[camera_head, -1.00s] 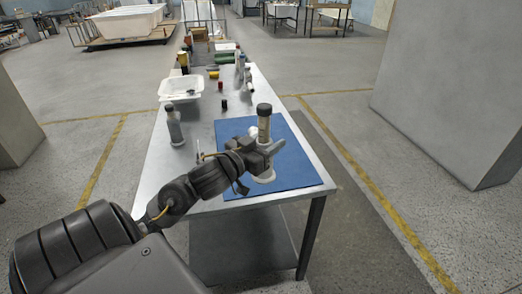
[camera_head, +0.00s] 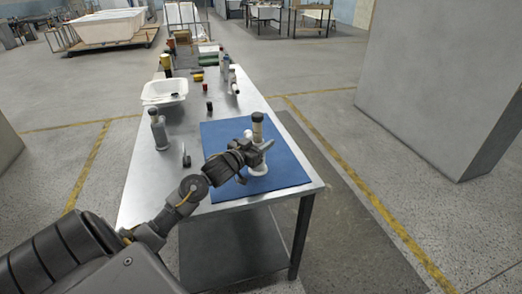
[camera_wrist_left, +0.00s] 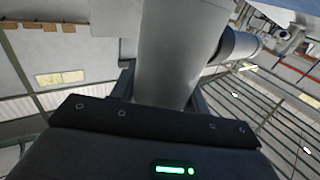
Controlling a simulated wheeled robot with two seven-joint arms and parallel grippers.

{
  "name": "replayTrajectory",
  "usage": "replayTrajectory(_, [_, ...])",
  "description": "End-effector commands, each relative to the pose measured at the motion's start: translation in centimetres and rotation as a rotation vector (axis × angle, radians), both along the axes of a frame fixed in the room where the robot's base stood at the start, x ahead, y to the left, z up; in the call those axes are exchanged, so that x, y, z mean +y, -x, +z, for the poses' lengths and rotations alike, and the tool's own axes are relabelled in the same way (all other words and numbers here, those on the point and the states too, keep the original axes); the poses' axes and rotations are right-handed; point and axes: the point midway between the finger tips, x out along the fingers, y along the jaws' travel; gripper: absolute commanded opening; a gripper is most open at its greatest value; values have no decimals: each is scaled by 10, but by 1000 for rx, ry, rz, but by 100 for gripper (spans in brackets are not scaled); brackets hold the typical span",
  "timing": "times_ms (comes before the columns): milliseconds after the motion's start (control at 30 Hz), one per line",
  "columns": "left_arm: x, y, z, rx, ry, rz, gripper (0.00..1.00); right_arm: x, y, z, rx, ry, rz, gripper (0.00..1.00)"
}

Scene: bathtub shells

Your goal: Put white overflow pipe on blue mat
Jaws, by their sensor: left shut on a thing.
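The white overflow pipe (camera_head: 258,133) stands upright over the blue mat (camera_head: 222,142), with a dark cap on top and a round white base. Its base appears at or just above the mat; I cannot tell whether it touches. My left gripper (camera_head: 262,150) is shut on the pipe's middle, reaching in from the lower left and hiding part of it. In the left wrist view the pipe (camera_wrist_left: 175,55) fills the space between the fingers, with a dark-ringed side branch to its right. My right gripper is not in view.
A grey bottle-like part (camera_head: 159,130) and a small dark upright item (camera_head: 186,156) stand left of the mat. A white basin (camera_head: 164,92) and several small parts sit farther back on the metal table (camera_head: 150,185). The mat's left half is clear.

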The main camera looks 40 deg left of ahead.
Motion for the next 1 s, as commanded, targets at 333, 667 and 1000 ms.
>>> replayTrajectory(333, [2,-3,-35,1,0,1,7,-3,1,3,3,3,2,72])
replayTrajectory(667, [2,-3,-37,1,0,0,49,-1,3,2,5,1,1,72])
replayTrajectory(1000, [2,-3,-37,1,0,0,68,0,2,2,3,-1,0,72])
